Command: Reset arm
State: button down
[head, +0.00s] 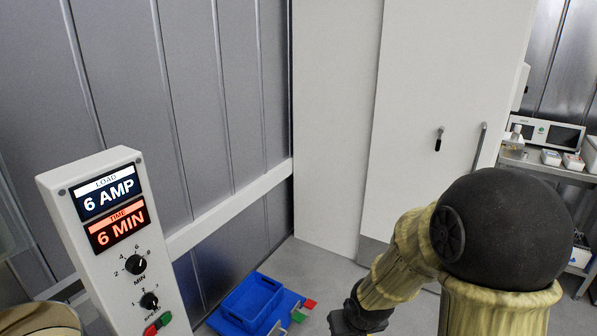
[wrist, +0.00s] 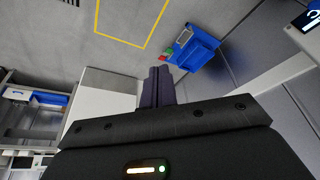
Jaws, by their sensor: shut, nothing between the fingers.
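My arm stands at the right of the head view, with a black rounded joint and tan, ribbed links. My gripper (wrist: 158,86) points away from the wrist camera, its dark fingers together with nothing between them. In the head view only the dark wrist end shows, low in the picture, and the fingertips are out of sight. The gripper is in free air and touches nothing that I can see.
A control panel (head: 112,225) reading 6 AMP and 6 MIN stands at the left. A blue crate (head: 247,303) sits on the floor, also in the wrist view (wrist: 195,50). A white cabinet (head: 440,90) stands behind; a shelf with instruments (head: 545,165) is at right.

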jog(key=s+d+r+m+g+p, duration=0.1)
jog(key=s+d+r+p, duration=0.1)
jog(key=s+d+r, duration=0.2)
jog(key=s+r, duration=0.3)
jog(key=s, duration=0.1)
jog(key=shift+s+r+m+h, duration=0.25)
jog(key=shift+r+m+h, duration=0.05)
jog(key=shift+m, duration=0.1)
dwell(1.0)
